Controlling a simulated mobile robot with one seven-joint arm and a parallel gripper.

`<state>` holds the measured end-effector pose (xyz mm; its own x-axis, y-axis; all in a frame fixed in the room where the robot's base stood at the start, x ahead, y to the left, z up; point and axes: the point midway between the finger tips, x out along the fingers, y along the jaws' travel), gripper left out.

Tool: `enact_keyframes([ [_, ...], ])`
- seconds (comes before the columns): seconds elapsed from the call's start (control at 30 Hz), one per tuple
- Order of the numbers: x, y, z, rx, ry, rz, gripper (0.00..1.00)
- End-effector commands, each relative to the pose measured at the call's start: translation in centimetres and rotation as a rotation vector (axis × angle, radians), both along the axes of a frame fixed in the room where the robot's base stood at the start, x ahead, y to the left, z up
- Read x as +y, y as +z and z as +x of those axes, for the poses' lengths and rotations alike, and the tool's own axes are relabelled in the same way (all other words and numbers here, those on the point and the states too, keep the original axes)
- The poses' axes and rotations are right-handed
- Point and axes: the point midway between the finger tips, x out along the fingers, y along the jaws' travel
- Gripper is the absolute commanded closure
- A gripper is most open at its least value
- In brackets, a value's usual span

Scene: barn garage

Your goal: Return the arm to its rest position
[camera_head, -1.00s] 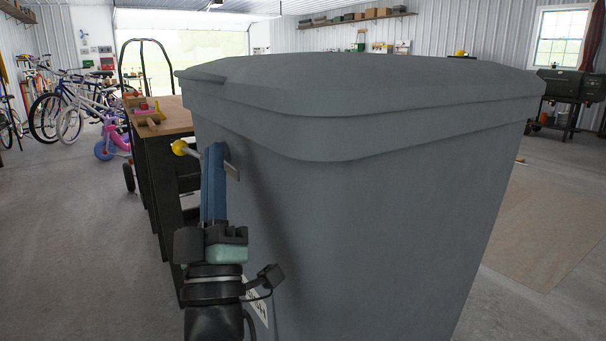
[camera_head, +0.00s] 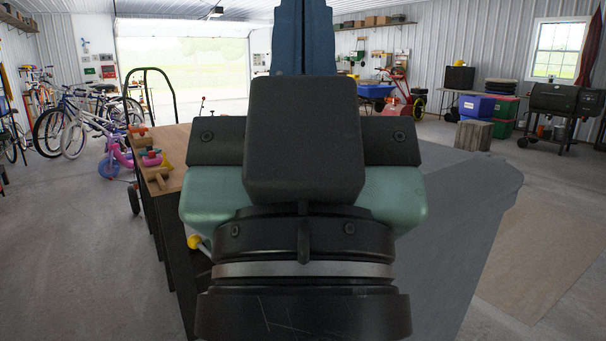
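My gripper (camera_head: 303,42) is raised close in front of the camera, fingers pointing up out of the top of the picture. Its two blue fingers lie side by side with only a thin line between them, and nothing shows between the visible parts. The teal and black gripper body and wrist fill the middle of the view. A large grey bin (camera_head: 458,215) shows behind and right of my wrist; most of it is hidden.
A wooden-topped workbench (camera_head: 185,140) with toys stands left. A yellow ball on a stick (camera_head: 194,241) shows beside my wrist. Bicycles (camera_head: 75,120) stand far left. A grill (camera_head: 562,105) and coloured bins (camera_head: 490,112) are back right. The left and far-right floor has clear room.

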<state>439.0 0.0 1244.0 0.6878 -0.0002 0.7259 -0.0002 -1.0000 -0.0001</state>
Motion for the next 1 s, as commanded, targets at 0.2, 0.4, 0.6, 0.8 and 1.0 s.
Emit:
enact_keyframes([
  [0.2,0.0,8.6,0.0,0.0,0.001,-0.001,1.0],
  [0.4,0.0,14.8,0.0,0.0,0.001,-0.001,1.0],
  [0.6,0.1,20.9,0.0,0.0,0.001,-0.001,1.0],
  [0.8,0.1,26.2,0.0,0.0,0.001,-0.001,1.0],
  [1.0,0.1,28.6,0.0,0.0,0.001,-0.001,1.0],
])
